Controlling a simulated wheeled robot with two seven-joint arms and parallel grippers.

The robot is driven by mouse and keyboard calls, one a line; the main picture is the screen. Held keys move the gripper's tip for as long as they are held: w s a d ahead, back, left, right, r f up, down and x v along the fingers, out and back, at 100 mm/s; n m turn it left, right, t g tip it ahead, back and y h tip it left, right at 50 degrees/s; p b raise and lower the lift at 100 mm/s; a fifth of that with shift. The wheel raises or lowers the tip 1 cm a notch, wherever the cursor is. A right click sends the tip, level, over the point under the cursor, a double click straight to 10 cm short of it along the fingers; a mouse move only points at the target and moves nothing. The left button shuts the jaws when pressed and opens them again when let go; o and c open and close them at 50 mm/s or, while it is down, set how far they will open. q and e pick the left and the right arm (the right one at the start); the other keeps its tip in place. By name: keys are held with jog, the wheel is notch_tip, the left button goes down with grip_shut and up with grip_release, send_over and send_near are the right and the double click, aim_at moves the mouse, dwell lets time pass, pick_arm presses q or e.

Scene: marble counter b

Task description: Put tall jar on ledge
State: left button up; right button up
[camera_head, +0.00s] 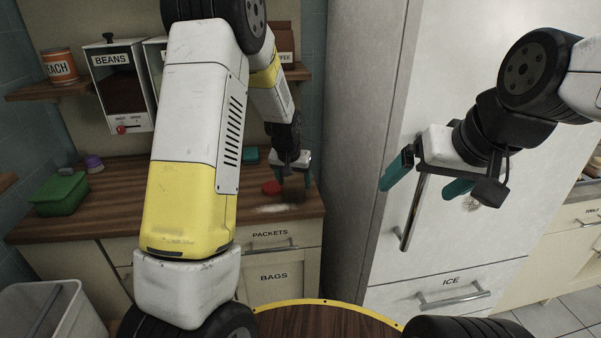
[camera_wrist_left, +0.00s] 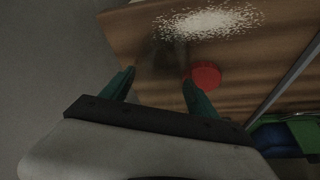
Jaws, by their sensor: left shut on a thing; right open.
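My left gripper (camera_head: 290,174) points down over the wooden counter by the fridge. Its fingers stand apart in the left wrist view (camera_wrist_left: 158,88), closed on a clear, faint thing that looks like the tall jar (camera_wrist_left: 165,52). The jar's outline is hard to make out, and in the head view the gripper mostly hides it. A red round lid (camera_head: 272,187) lies on the counter beside it and also shows in the left wrist view (camera_wrist_left: 205,75). The wooden wall shelf (camera_head: 40,93), probably the ledge, is above the counter. My right gripper (camera_head: 418,190) is open and empty before the fridge.
Pale grains (camera_head: 277,208) are spilled near the counter's front edge. A green box (camera_head: 60,194) stands at the counter's left. The fridge (camera_head: 350,150) borders the right side.

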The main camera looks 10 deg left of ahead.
pick_arm(q)
jog(key=shift+f, duration=0.15)
jog(key=o, duration=1.6)
